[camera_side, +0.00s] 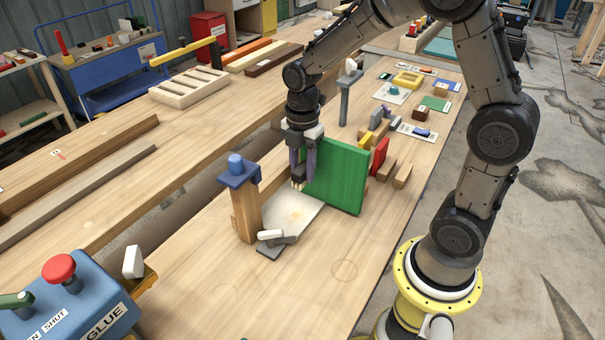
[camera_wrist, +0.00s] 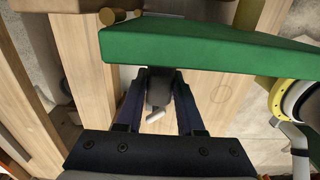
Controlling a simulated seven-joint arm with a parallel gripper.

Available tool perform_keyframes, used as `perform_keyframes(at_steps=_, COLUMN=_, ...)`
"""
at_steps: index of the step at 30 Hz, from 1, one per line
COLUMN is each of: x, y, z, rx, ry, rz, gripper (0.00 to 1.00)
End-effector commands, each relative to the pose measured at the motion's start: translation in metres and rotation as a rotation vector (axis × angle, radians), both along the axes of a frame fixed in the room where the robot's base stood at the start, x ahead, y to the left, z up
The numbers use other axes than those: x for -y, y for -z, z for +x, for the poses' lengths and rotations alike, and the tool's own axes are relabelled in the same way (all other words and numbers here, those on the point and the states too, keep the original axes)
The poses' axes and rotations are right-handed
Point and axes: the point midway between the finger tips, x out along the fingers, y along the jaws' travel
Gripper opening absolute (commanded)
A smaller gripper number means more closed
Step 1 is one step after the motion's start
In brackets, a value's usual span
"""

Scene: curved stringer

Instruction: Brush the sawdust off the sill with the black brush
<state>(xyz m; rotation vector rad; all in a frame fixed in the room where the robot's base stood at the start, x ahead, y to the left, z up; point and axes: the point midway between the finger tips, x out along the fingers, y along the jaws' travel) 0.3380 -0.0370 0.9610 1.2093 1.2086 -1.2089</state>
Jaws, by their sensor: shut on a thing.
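My gripper (camera_side: 302,166) points down beside the green panel, shut on the black brush (camera_side: 298,183). The brush's pale bristle tips show just above the far part of the sill; I cannot tell whether they touch it. In the wrist view my gripper (camera_wrist: 158,106) has a dark piece of the brush (camera_wrist: 157,88) between its fingers. The sill (camera_side: 282,217) is a pale flat plate on the bench. Tan sawdust (camera_side: 295,214) lies on its middle. The wrist view mostly hides the sill behind the gripper and the green panel.
A green panel (camera_side: 340,178) stands upright close to my gripper's right, also large in the wrist view (camera_wrist: 200,46). A wooden post with a blue cap (camera_side: 245,207) stands left of the sill. A white-handled clamp (camera_side: 272,236) sits at its near end. The bench front is clear.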

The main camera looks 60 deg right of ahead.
Motion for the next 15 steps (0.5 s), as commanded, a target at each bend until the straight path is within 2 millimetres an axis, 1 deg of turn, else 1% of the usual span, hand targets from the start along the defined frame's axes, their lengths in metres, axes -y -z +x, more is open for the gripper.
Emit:
perform_keyframes(at_steps=10, x=0.0, y=-0.002, z=0.0, rx=0.001, ry=0.0, rz=0.0, gripper=0.0)
perform_keyframes(at_steps=15, x=0.0, y=-0.013, z=0.0, rx=0.002, ry=0.0, rz=0.0, gripper=0.0)
